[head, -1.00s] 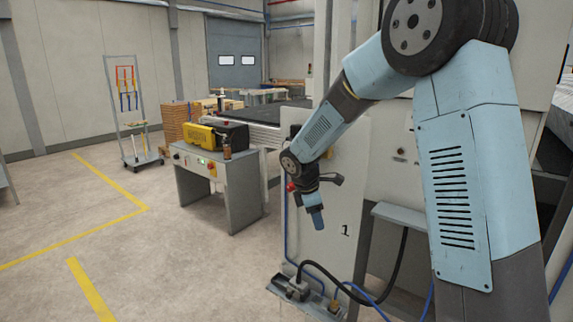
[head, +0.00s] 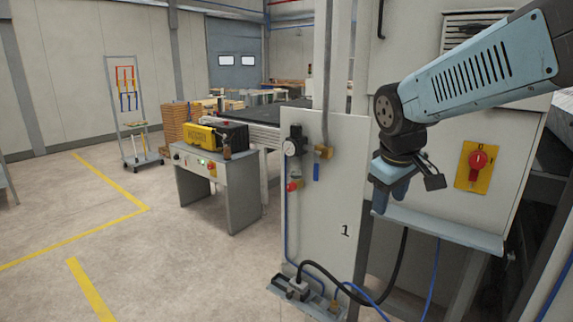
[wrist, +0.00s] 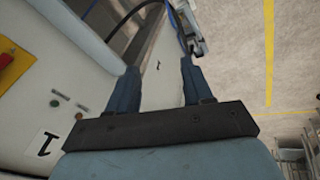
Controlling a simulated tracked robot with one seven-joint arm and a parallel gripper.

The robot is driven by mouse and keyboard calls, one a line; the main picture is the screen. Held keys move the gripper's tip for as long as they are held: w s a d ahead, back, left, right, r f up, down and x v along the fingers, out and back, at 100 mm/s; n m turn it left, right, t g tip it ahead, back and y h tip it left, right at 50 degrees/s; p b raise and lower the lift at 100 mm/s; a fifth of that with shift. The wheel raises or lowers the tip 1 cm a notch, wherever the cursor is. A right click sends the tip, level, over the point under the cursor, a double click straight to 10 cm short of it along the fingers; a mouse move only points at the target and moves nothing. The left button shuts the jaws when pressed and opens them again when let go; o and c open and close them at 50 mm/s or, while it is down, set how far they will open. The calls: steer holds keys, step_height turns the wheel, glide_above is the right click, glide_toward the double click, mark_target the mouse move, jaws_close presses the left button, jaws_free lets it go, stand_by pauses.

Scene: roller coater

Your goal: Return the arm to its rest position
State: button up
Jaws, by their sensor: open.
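My arm comes in from the upper right in the head view, and my gripper (head: 391,187) hangs at its end, pointing down. It is in front of the machine's pale cabinet, left of the red rotary switch (head: 478,160) and just above a grey ledge (head: 440,229). In the wrist view my gripper's two blue fingers (wrist: 160,88) stand apart, with nothing between them but a pale panel behind. The gripper is open and empty.
A panel marked 1 (head: 340,200) with a gauge (head: 292,147) and a red knob stands left of my gripper. Cables and a blue hose run below. A control desk (head: 225,185) with a yellow case (head: 215,136) stands further left. The floor at left is free, with yellow lines.

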steer(key=s+d+r+m+t+y, duration=0.1)
steer(key=s+d+m, duration=0.1)
steer(key=s+m, duration=0.4)
steer(key=shift+s+d+r+t, duration=0.15)
steer(key=shift+s+t, duration=0.15)
steer(key=shift+s, duration=2.45)
